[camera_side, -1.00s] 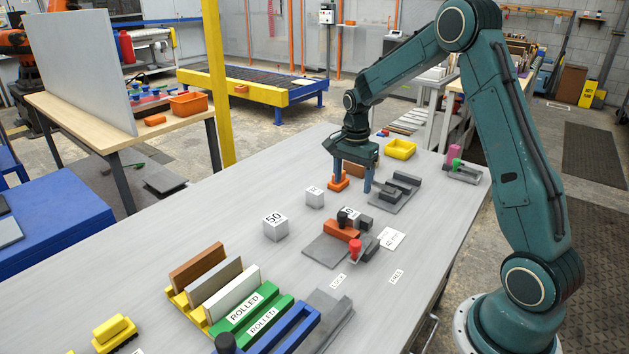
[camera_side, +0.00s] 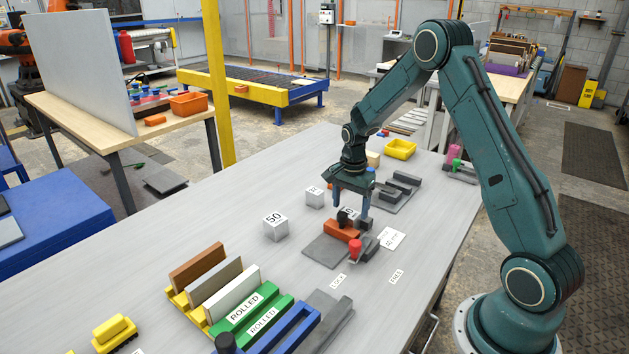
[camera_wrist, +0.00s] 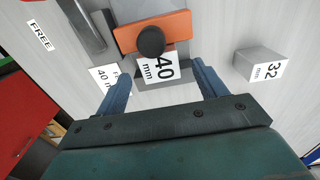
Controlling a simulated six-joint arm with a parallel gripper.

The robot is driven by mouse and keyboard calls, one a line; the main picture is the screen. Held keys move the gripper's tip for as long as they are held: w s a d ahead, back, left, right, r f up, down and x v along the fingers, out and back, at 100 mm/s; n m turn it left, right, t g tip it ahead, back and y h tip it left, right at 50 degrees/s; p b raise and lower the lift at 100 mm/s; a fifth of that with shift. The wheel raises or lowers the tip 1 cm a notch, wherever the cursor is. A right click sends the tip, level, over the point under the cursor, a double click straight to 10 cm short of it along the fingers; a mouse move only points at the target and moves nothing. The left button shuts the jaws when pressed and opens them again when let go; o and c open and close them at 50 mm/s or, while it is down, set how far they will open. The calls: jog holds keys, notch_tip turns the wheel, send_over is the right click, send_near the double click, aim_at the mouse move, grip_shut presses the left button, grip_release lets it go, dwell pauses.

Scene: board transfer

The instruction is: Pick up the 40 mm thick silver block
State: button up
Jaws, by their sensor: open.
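The 40 mm silver block (camera_wrist: 157,68) shows its white label in the wrist view, between and slightly ahead of my fingers. A black knob covers part of it. In the side view only a bit of the block's label (camera_side: 350,211) shows behind the black knob. My gripper (camera_side: 350,205) points down at the block, fingers on either side in the picture. It is open and empty, and it also shows in the wrist view (camera_wrist: 160,90). I cannot tell whether the fingertips have reached the block's height.
An orange bar (camera_side: 341,230) with the black knob (camera_side: 343,217) stands against the block, on a grey plate (camera_side: 322,251). A red knob (camera_side: 355,247) is close by. Blocks marked 50 (camera_side: 275,229) and 32 (camera_wrist: 262,66) stand left and right in their views. A white card (camera_side: 391,238) lies nearby.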

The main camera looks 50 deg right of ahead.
aim_at(350, 213)
jog(key=shift+f, duration=1.65)
jog(key=c, duration=1.4)
jog(key=shift+o, duration=0.2)
jog(key=shift+r, duration=0.2)
notch_tip(350, 213, up, 20)
jog(key=shift+f, duration=0.15)
